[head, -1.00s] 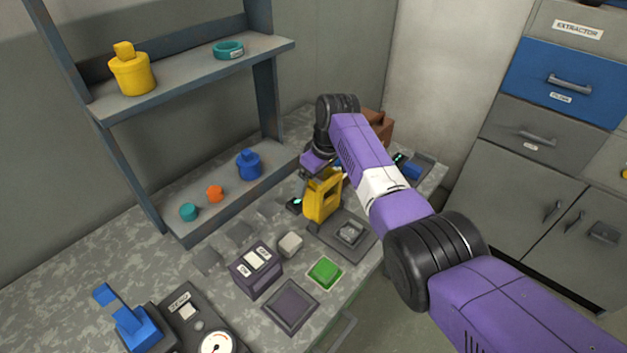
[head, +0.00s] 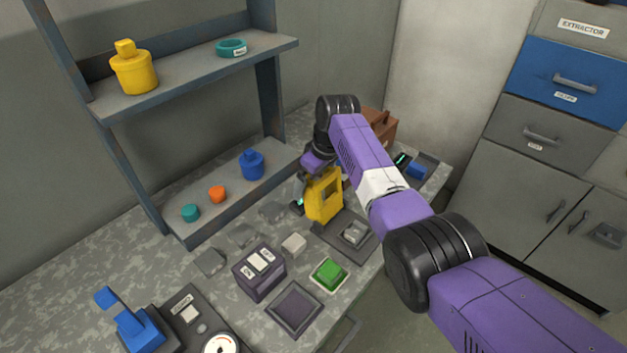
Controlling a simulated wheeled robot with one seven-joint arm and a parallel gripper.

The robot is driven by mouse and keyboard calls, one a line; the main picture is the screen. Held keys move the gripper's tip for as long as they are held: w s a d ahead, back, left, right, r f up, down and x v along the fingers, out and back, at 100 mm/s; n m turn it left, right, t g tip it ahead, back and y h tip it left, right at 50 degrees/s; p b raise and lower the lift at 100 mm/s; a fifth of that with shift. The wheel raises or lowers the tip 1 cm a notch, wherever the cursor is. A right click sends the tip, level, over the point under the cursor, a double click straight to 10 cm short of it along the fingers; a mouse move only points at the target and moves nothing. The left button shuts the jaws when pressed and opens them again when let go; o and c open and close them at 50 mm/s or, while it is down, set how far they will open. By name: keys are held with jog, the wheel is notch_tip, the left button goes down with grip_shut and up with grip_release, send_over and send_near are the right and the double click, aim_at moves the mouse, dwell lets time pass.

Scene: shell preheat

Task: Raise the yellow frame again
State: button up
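The yellow frame (head: 322,203) stands upright at the back edge of a dark square base plate (head: 340,243) on the workbench. A small grey block (head: 354,232) sits on that plate. My gripper (head: 318,172) is at the top of the yellow frame, under my purple and black wrist. My arm and the frame hide most of its fingers, so I cannot tell whether they are open or closed on the frame.
A dark box with white switches (head: 259,271), a green button (head: 329,274) and a grey cube (head: 293,245) stand in front. A blue lever (head: 134,325) is at lower left. The shelf (head: 200,73) rises behind. A brown box (head: 379,127) sits beyond my wrist.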

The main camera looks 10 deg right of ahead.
jog(key=v, duration=0.7)
jog(key=shift+r, duration=0.4)
jog(key=shift+d, duration=0.1)
